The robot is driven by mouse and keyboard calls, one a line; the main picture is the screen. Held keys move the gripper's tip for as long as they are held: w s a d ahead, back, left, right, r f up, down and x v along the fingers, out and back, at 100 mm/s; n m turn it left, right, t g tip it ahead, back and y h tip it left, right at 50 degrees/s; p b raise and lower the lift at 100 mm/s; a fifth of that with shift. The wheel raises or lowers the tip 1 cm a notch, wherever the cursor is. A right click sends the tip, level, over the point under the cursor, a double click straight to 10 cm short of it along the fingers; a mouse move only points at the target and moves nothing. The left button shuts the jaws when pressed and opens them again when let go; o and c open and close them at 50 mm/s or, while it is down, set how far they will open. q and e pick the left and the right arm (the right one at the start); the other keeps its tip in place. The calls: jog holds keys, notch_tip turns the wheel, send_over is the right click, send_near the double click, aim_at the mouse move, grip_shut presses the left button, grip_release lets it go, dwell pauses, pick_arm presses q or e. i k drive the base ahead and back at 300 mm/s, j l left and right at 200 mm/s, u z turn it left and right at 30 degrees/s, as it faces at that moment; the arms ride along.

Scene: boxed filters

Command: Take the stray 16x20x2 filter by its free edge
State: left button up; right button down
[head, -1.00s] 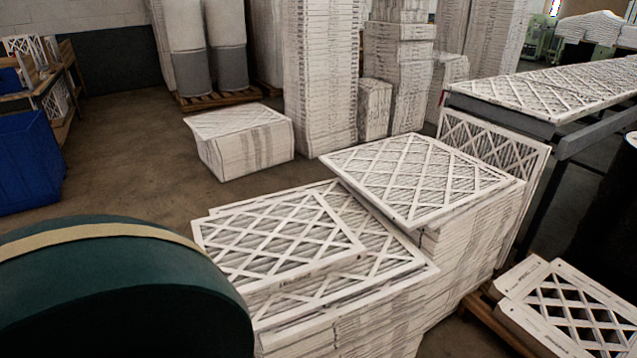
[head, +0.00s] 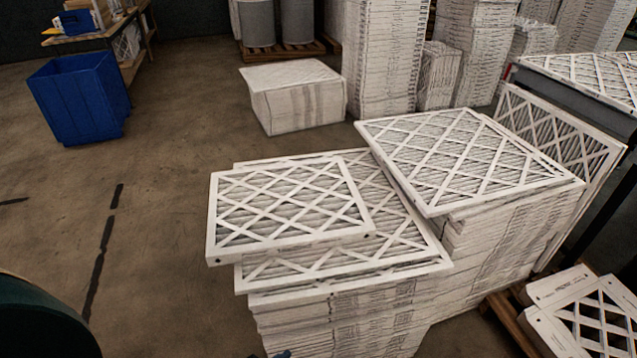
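The stray filter (head: 290,203) is a smaller white-framed pleated filter with a diamond lattice face. In the head view it lies flat on top of the front stack, on a larger filter (head: 398,235). Its left edge (head: 210,222) sticks out past the left side of the larger filter beneath it. The larger filter shows behind it, to its right and in front of it. Nothing touches its left edge. Neither of my grippers can be made out, so I cannot tell their state.
A taller filter stack (head: 460,160) adjoins on the right, with a filter leaning behind it. A boxed stack (head: 295,97) stands behind. A blue bin (head: 80,97) is at upper left. Floor (head: 150,220) left of the front stack is open. A dark green rounded shape fills the lower left corner.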

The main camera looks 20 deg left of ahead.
aim_at(257, 213)
jog(key=i+l+u, duration=0.1)
jog(key=u, duration=0.3)
jog(key=i+l+u, duration=0.1)
jog(key=l+u, duration=0.5)
jog(key=u, duration=0.25)
